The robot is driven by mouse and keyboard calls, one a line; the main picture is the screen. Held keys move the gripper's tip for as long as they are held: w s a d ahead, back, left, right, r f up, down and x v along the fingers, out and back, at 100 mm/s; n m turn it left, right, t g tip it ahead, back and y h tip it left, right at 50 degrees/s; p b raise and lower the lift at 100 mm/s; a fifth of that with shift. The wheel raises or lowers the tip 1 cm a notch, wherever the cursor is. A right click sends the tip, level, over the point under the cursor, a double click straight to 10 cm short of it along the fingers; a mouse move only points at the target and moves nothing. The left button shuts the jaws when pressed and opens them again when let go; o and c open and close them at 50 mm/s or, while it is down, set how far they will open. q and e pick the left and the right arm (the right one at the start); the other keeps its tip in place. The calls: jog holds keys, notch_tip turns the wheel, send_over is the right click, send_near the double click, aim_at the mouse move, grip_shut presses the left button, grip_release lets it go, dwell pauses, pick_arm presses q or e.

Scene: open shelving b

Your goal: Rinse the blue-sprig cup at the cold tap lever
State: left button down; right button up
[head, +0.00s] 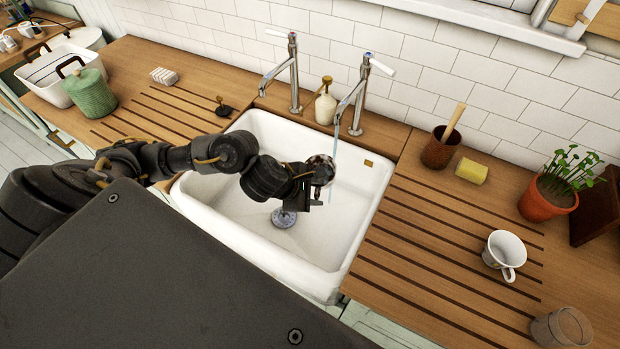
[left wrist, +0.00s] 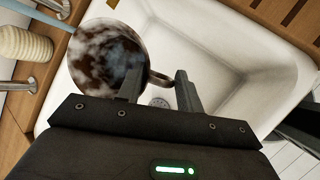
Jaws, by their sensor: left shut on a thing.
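My left gripper (head: 318,188) is over the sink, shut on a cup (head: 321,163) at its handle. In the left wrist view the cup (left wrist: 104,62) has a mottled brown and whitish inside, and its handle (left wrist: 160,78) lies by the fingers (left wrist: 158,90). I cannot make out a blue sprig on it. The right-hand tap (head: 356,100) has a pale lever (head: 381,67), and water (head: 334,150) runs from its spout down at the cup. Whether all of it lands inside is unclear. My right gripper is not in view.
The white sink (head: 365,215) has a drain (head: 284,217). A second tap (head: 293,75) and a soap bottle (head: 325,104) stand behind. The right drainboard holds a patterned white cup (head: 505,250), glass (head: 562,328), brown pot (head: 440,148), sponge (head: 471,170) and potted plant (head: 546,200).

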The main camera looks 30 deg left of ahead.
aim_at(330, 177)
pick_arm(q)
jog(key=w, duration=0.3)
jog(key=shift+w+d+f, duration=0.15)
jog(key=shift+w+f, duration=0.15)
jog(key=shift+f, duration=0.1)
jog(key=shift+w+f+b, duration=0.15)
jog(key=shift+w+b, duration=0.35)
jog(key=shift+w, duration=0.35)
jog(key=shift+w+f+b, duration=0.1)
jog(key=shift+w+b, duration=0.35)
jog(key=shift+w, duration=0.35)
jog(key=shift+d, duration=0.2)
jog(key=shift+d, duration=0.5)
jog(key=shift+a, duration=0.25)
jog(key=shift+a+b, duration=0.3)
jog(key=shift+b, duration=0.15)
jog(key=shift+a, duration=0.1)
